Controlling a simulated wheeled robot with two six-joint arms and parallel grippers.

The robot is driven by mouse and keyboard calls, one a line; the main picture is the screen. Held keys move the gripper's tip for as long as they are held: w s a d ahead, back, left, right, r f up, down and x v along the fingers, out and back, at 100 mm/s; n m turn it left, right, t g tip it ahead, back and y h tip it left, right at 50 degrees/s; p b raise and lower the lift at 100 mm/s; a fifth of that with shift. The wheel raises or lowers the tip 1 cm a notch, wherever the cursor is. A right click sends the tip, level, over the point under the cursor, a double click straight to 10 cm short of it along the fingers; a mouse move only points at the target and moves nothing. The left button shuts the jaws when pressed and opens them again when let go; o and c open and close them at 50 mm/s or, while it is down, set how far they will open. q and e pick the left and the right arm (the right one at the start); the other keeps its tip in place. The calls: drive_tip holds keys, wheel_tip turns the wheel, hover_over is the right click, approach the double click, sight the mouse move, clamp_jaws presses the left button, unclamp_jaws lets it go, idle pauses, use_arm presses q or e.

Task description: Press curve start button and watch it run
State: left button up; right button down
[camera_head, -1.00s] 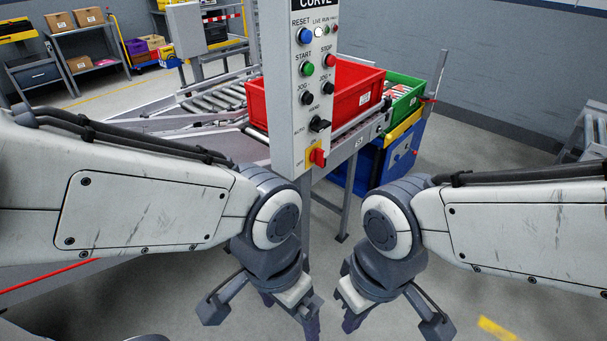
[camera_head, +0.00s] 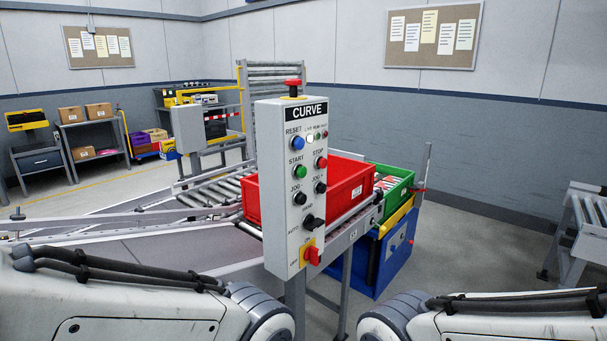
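The CURVE control box (camera_head: 281,190) stands upright on a post in the middle of the view. Its green START button (camera_head: 299,172) is on the left of the panel, below the blue RESET button (camera_head: 297,143) and left of the red STOP button (camera_head: 321,162). The LIVE lamp (camera_head: 310,140) looks white. A red emergency button (camera_head: 293,83) sits on top of the box. A red tote (camera_head: 345,185) stands on the conveyor behind the box. Both my grippers are below the picture; only my arm links show at the bottom, apart from the box.
A green tote (camera_head: 397,182) with items in it stands behind the red one, near a blue bin (camera_head: 398,250). A belt conveyor (camera_head: 150,250) runs left of the box. Another roller conveyor (camera_head: 585,225) is at the far right. Open floor lies between.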

use_arm(q)
clamp_jaws()
idle(1.5)
